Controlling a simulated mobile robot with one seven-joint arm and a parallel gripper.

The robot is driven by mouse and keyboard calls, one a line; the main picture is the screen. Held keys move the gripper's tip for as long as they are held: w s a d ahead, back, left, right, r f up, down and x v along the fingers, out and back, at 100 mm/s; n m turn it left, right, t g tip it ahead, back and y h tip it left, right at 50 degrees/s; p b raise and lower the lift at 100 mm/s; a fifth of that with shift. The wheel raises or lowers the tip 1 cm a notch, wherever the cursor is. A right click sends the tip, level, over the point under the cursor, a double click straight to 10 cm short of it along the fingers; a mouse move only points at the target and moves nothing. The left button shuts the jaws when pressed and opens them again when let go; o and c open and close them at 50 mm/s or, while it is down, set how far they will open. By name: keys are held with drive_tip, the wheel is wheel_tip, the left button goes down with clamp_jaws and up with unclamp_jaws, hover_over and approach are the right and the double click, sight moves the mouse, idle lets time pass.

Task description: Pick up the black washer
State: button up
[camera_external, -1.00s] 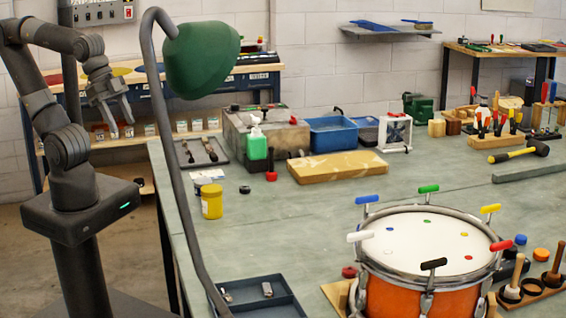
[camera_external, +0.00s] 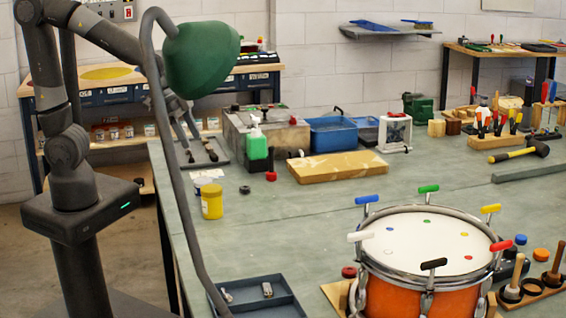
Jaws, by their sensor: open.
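A small black round piece (camera_external: 245,190), which looks like the black washer, lies flat on the green bench top, right of the yellow jar. It is too small to tell whether it has a hole. My gripper (camera_external: 191,138) is above the grey tool tray at the bench's far left, behind and left of the black piece and apart from it. Its fingers are open and hold nothing that I can see. The green lamp and its stem hide part of my wrist.
The lamp stem (camera_external: 161,105) rises in front of my arm. The yellow jar (camera_external: 211,201), green bottle (camera_external: 256,146) and red-based knob (camera_external: 271,175) stand near the black piece. A wooden board (camera_external: 338,167) lies to the right. The drum (camera_external: 425,250) fills the front right. Bench space before the black piece is clear.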

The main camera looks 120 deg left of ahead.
drive_tip(key=n, duration=0.2)
approach(243, 187)
drive_tip(key=f, duration=0.2)
drive_tip(key=shift+w+a+f+g, duration=0.1)
drive_tip(key=shift+w+f+g, duration=0.2)
drive_tip(key=shift+w, duration=0.1)
drive_tip(key=shift+w+x, duration=0.15)
drive_tip(key=shift+x, duration=1.25)
drive_tip(key=shift+w+x, duration=0.1)
drive_tip(key=shift+x, duration=1.25)
drive_tip(key=shift+a+r+y, duration=0.15)
drive_tip(key=shift+y, duration=0.15)
drive_tip(key=c, duration=1.1)
